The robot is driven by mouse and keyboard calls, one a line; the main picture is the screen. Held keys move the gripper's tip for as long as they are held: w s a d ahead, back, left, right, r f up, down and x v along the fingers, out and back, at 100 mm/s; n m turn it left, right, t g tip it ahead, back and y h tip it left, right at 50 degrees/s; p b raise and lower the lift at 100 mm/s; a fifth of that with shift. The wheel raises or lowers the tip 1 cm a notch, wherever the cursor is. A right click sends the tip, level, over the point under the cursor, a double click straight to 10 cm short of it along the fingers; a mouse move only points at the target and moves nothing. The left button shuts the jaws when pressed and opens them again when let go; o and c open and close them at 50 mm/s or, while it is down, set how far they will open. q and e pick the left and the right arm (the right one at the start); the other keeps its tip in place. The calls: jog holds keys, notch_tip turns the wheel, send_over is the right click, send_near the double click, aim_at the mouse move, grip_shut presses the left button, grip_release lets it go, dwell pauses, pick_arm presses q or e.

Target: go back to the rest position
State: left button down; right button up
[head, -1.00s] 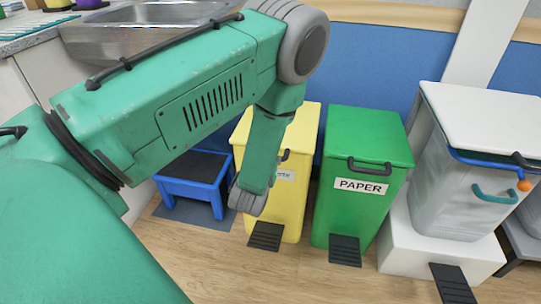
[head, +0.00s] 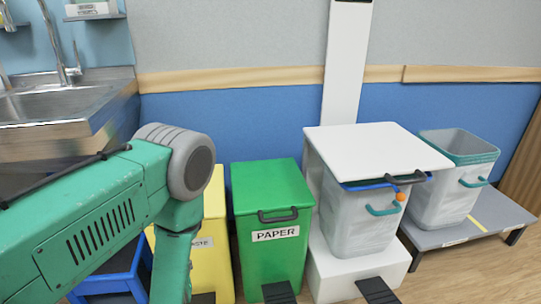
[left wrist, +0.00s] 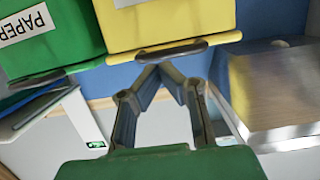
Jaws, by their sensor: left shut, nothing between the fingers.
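My left arm (head: 100,225) comes in from the left in the head view, its forearm hanging down in front of the yellow bin (head: 217,240). The left gripper lies below the head view's edge. In the left wrist view the left gripper (left wrist: 163,68) is shut and empty, its fingertips meeting. In that picture the tips appear just below the dark handle (left wrist: 158,52) of the yellow bin; I cannot tell whether they touch it. My right arm and gripper are not in view.
A green PAPER bin (head: 272,222) stands right of the yellow one. Further right are a white-lidded bin (head: 375,150) and an open grey bin (head: 455,190) on a low platform. A blue step stool (head: 110,282) and metal sink (head: 60,110) are at left.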

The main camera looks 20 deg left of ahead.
pick_arm(q)
jog(key=s+d+r+m+g+h+p, duration=0.1)
jog(key=s+d+m+g+h+p, duration=0.1)
jog(key=s, duration=0.6)
jog(key=s+d+r+m+g+h+p, duration=0.1)
jog(key=s+d+g+p, duration=0.3)
jog(key=s, duration=0.4)
jog(key=s+d+r+m+g+h+p, duration=0.1)
jog(key=s+d+m+g+h+p, duration=0.2)
jog(key=s+g, duration=0.3)
jog(key=shift+s+d+r+g+h+p, duration=0.35)
jog(key=shift+s+d+h, duration=0.25)
jog(key=shift+s+d, duration=0.45)
jog(key=shift+s+a, duration=0.15)
jog(key=shift+a, duration=0.05)
